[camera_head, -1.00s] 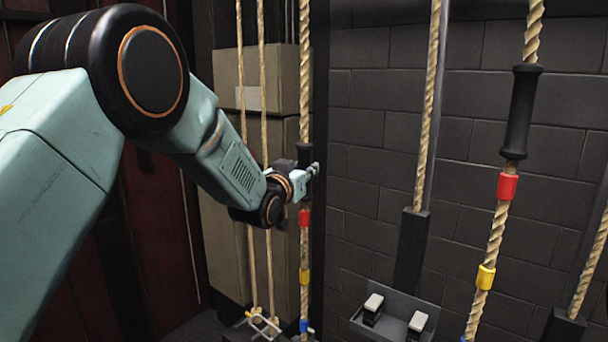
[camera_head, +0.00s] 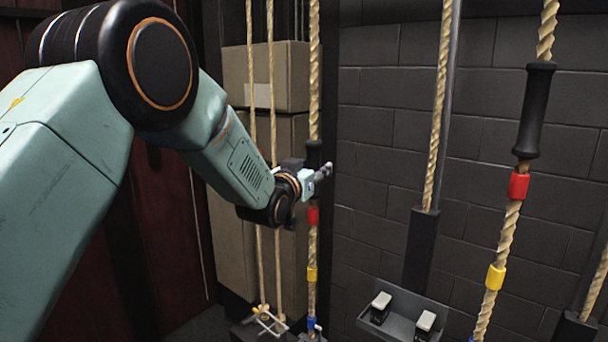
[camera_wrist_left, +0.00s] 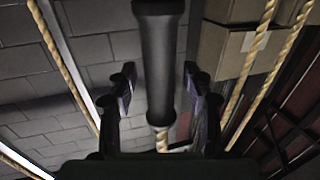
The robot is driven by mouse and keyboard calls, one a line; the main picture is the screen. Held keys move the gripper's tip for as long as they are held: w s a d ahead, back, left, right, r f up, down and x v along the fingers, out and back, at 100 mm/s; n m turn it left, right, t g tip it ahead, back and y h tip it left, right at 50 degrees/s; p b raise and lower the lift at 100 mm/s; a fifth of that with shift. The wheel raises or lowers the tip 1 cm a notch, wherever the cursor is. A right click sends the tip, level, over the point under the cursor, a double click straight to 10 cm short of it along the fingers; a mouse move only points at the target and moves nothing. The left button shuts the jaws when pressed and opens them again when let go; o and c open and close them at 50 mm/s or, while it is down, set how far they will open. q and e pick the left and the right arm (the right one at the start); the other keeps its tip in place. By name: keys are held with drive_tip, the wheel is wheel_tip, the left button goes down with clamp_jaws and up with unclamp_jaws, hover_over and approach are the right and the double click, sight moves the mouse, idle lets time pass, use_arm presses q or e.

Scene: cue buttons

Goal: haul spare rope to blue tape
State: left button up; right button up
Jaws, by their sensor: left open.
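The left gripper (camera_head: 320,177) is open at the black handle (camera_head: 314,153) on the left taped rope (camera_head: 314,90). In the left wrist view, the handle (camera_wrist_left: 157,55) stands between the two spread fingers of the gripper (camera_wrist_left: 159,85), with a gap to each finger. The rope (camera_wrist_left: 161,138) shows below it. Under the handle, the rope carries red tape (camera_head: 313,215), yellow tape (camera_head: 312,274) and, near the bottom edge of the view, blue tape (camera_head: 311,323). No label shows which rope is the spare one. The right gripper is out of view.
Another rope with a black handle (camera_head: 534,110), red tape (camera_head: 518,186) and yellow tape (camera_head: 495,277) hangs at the right. A plain rope (camera_head: 438,120) runs into a dark post. A tray with two pale-topped buttons (camera_head: 381,301) sits low. Cardboard boxes (camera_head: 268,75) stand behind.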

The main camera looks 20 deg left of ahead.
use_arm(q)
drive_tip(key=s+a, duration=0.1)
drive_tip(key=s, duration=1)
drive_tip(key=shift+s, duration=0.25)
idle(0.4)
drive_tip(key=s+f+g+b, duration=0.3)
drive_tip(key=s+f, duration=0.3)
drive_tip(key=f, duration=0.7)
drive_tip(key=s+f+n+g+y+b, duration=0.15)
drive_tip(key=s+f+g, duration=0.3)
drive_tip(key=f, duration=0.75)
drive_tip(key=s+f+g+b, duration=0.2)
drive_tip(key=s+f+b, duration=0.3)
drive_tip(key=f, duration=0.8)
drive_tip(key=s+f+g+b, duration=0.8)
drive_tip(key=s+f, duration=1.7)
drive_tip(key=s, duration=0.4)
drive_tip(key=shift+d+f+b, duration=0.25)
drive_tip(key=shift+b, duration=0.45)
